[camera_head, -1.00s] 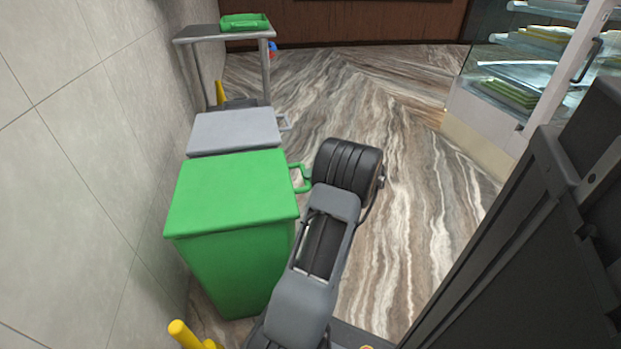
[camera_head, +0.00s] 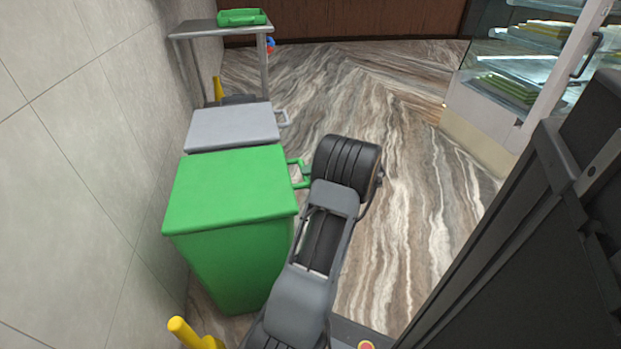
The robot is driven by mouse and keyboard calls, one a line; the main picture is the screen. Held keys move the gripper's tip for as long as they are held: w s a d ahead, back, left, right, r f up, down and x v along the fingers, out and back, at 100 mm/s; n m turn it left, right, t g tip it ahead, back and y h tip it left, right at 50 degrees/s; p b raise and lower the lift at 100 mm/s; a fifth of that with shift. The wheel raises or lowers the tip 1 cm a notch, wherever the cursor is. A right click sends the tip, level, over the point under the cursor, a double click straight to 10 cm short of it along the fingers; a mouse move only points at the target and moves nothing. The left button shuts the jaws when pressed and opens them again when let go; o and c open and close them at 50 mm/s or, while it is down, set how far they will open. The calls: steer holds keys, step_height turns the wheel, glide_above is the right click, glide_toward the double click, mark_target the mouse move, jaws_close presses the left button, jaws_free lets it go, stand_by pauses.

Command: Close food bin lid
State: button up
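A green bin (camera_head: 240,262) stands against the wall at left, with its flat green lid (camera_head: 228,190) lying down over its top. A green handle (camera_head: 299,173) sticks out from the lid's right side. A grey bin with a grey lid (camera_head: 232,127) stands just behind it, its lid also lying flat. The task does not say which bin is meant. My arm reaches up from the bottom centre, and its dark wrist end is beside the green handle. My gripper's fingers are hidden, so I cannot tell whether they are open, shut or touching the handle.
A metal table (camera_head: 220,28) with a green tray (camera_head: 241,17) stands at the back left. A yellow object (camera_head: 190,333) is at the bottom left. A glass display case (camera_head: 520,80) stands at right. The marbled floor (camera_head: 410,180) between is clear.

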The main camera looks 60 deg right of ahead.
steer(key=shift+s, duration=0.1)
steer(key=p+v, duration=0.4)
steer(key=v, duration=0.9)
steer(key=shift+s, duration=0.35)
steer(key=shift+d, duration=0.1)
steer(key=w+a+r+n+g+y+p, duration=0.4)
steer(key=w+a+r+g+p, duration=0.6)
steer(key=w+a+r+p, duration=0.85)
steer(key=w+a+r+n+g+h+p, duration=0.1)
steer(key=a+r+n+h+p, duration=0.7)
steer(key=a+r+p, duration=1)
steer(key=w+a+r+n, duration=0.1)
steer(key=a+r+n, duration=0.1)
steer(key=a+r, duration=0.5)
steer(key=shift+w+a+r+g, duration=0.15)
steer(key=shift+w+a+g, duration=0.2)
steer(key=shift+a, duration=1.85)
steer(key=shift+s, duration=0.1)
